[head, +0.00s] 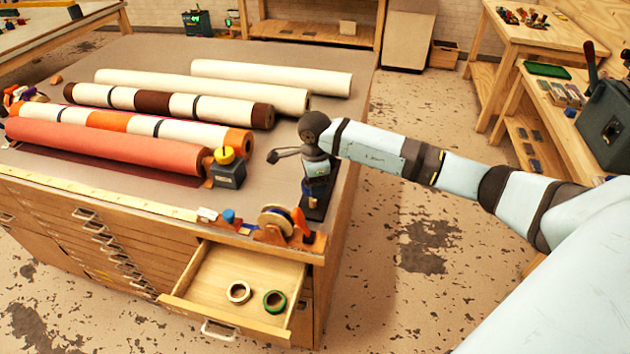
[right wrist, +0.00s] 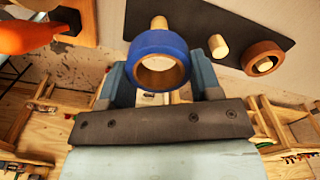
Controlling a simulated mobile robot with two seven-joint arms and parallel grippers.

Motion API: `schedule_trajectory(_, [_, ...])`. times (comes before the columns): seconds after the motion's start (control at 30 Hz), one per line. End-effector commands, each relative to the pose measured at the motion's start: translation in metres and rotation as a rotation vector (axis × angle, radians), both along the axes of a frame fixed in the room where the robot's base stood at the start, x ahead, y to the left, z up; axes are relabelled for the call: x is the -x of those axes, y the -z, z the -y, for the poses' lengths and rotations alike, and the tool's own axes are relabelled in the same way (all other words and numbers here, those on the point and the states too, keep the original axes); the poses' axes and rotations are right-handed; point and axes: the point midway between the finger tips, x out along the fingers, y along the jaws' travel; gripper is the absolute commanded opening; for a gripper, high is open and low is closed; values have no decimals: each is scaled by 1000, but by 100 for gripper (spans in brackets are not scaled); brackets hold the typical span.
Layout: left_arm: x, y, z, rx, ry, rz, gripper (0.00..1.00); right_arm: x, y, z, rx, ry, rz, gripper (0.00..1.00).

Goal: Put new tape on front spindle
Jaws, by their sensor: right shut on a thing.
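My right gripper (right wrist: 160,85) is shut on a blue tape roll (right wrist: 159,47), with one finger on each side of it; its brown core faces the camera. In the right wrist view a wooden spindle (right wrist: 159,22) shows just past the roll's upper edge; the roll is not visibly around it. A second, bare spindle (right wrist: 218,46) stands to the right, and a brown roll (right wrist: 263,54) sits around another. All are on a dark board (right wrist: 240,22). In the head view my right gripper (head: 318,182) is over the dark stand (head: 312,212) at the table's corner, hiding much of it.
An open drawer (head: 205,300) holds a white roll (head: 238,284) and a green roll (head: 266,301). A tape dispenser (head: 278,224) with an orange handle sits close to the stand. Long fabric rolls (head: 190,104) lie on the table, left of my arm.

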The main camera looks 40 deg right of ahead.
Motion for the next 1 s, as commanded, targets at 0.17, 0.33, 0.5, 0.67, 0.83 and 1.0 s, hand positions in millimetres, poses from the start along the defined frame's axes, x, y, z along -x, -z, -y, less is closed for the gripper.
schedule_trajectory(0.17, [0,8,0,0,0,0,43,0,9,0,0,0,1,35])
schedule_trajectory(0.33, [0,13,0,0,0,0,43,0,16,0,0,0,1,35])
schedule_trajectory(0.5, [0,18,0,0,0,0,43,0,21,0,0,1,1,35])
schedule_trajectory(0.67, [0,17,0,0,0,0,43,0,21,0,0,1,1,35])
schedule_trajectory(0.83, [0,17,0,0,0,0,43,0,21,0,0,1,0,35])
schedule_trajectory(1.0, [0,17,0,0,0,0,43,0,21,0,0,1,0,35])
